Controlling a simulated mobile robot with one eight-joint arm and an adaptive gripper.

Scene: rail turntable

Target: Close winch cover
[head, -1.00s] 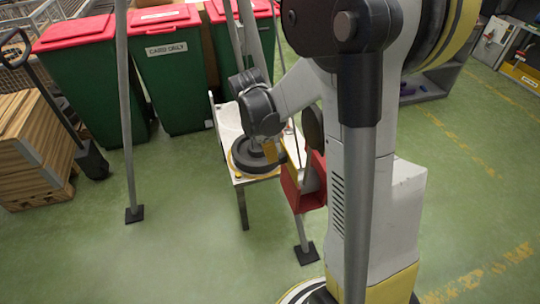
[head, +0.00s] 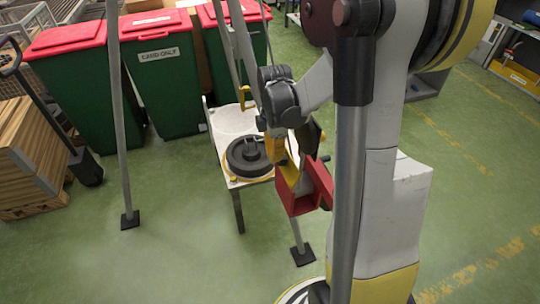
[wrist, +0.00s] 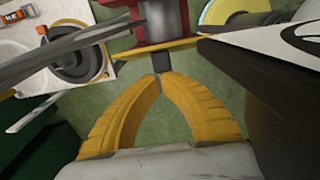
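The winch (head: 307,190) is a red housing on a grey leg, right of the table in the head view. In the wrist view its red body (wrist: 122,45) and grey cylinder are at top centre. A thin yellow strip (wrist: 140,48), seen edge-on, crosses in front of the winch; it may be the cover. My gripper (wrist: 161,76) has yellow ridged fingers with their tips together, just below this strip by a small dark block. I cannot tell whether they touch it. In the head view my wrist hangs beside the winch and partly hides it.
A white table (head: 226,120) holds a black round turntable (head: 249,156) left of the winch. Grey poles with black feet (head: 130,219) stand on the green floor. Green bins with red lids (head: 165,85) are behind, a wooden stack (head: 25,150) at left. Floor in front is clear.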

